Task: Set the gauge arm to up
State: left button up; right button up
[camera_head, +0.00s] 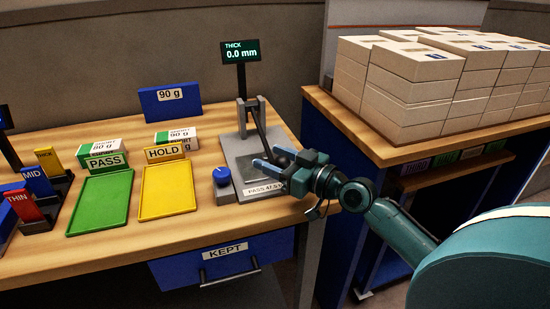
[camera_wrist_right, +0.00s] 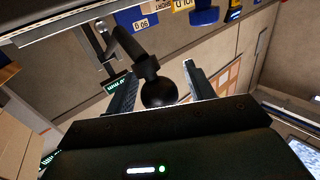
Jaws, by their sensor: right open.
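The thickness gauge has a grey base plate (camera_head: 237,152), a grey upright frame and a black display (camera_head: 240,51) reading "THICK 0.0 mm". Its dark gauge arm (camera_head: 257,124) slants down from the frame toward my right gripper (camera_head: 277,161). My right gripper is open, low over the front right of the base. In the right wrist view, the gauge arm (camera_wrist_right: 130,45) ends in a round black knob (camera_wrist_right: 159,90), which lies between the two spread fingers. I cannot tell whether the fingers touch it. My left gripper is not in view.
Green PASS (camera_head: 101,203) and yellow HOLD (camera_head: 168,189) trays lie further left, with small packs behind. A blue KEPT drawer (camera_head: 222,262) is below. Stacked reams (camera_head: 420,80) fill the right table.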

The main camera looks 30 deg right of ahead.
jog(key=shift+c, duration=0.2)
grip_shut()
dwell(0.3)
